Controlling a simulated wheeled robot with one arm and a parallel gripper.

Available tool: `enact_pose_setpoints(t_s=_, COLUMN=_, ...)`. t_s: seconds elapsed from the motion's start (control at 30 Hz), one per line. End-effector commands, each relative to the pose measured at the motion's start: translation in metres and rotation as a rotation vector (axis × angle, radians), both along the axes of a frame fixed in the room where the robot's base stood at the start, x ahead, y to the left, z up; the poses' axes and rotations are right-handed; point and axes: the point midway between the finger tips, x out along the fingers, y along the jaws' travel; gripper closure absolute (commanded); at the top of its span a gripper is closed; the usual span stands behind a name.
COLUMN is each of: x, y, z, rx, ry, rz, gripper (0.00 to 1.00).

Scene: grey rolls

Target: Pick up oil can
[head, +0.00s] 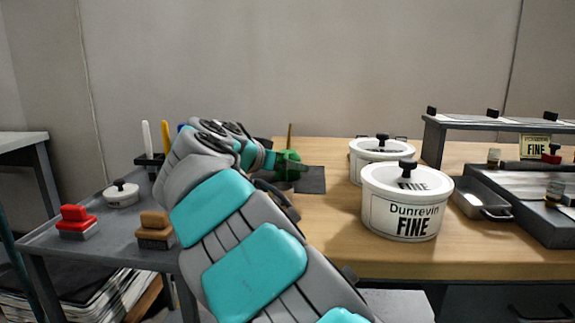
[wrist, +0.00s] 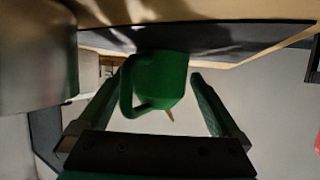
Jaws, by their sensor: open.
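The green oil can (head: 290,163), with a thin upright spout, stands at the left end of the wooden bench by a dark mat (head: 312,181). My arm partly hides it in the head view. In the wrist view the oil can (wrist: 160,78) appears upside down, its looped handle on the left and its spout tip pointing down. My gripper (wrist: 160,80) is open, with one finger on each side of the can. A gap shows between the can and the right finger; contact on the handle side is unclear.
White lidded "FINE" pots (head: 405,205) stand right of the can, with a metal tray (head: 480,203) and a raised shelf (head: 480,124) beyond. A grey cart (head: 105,240) at left holds a red-handled block (head: 75,218) and a brown one (head: 155,227).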

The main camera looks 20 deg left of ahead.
Motion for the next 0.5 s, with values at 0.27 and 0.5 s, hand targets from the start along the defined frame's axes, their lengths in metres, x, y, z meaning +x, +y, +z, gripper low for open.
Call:
enact_pose_setpoints(t_s=0.27, x=-0.0003, y=0.0003, z=0.0001, rx=0.000, ry=0.000, rz=0.000, gripper=0.15)
enact_pose_setpoints(t_s=0.5, x=-0.0004, y=0.0003, z=0.0000, rx=0.000, ry=0.000, rz=0.000, gripper=0.42)
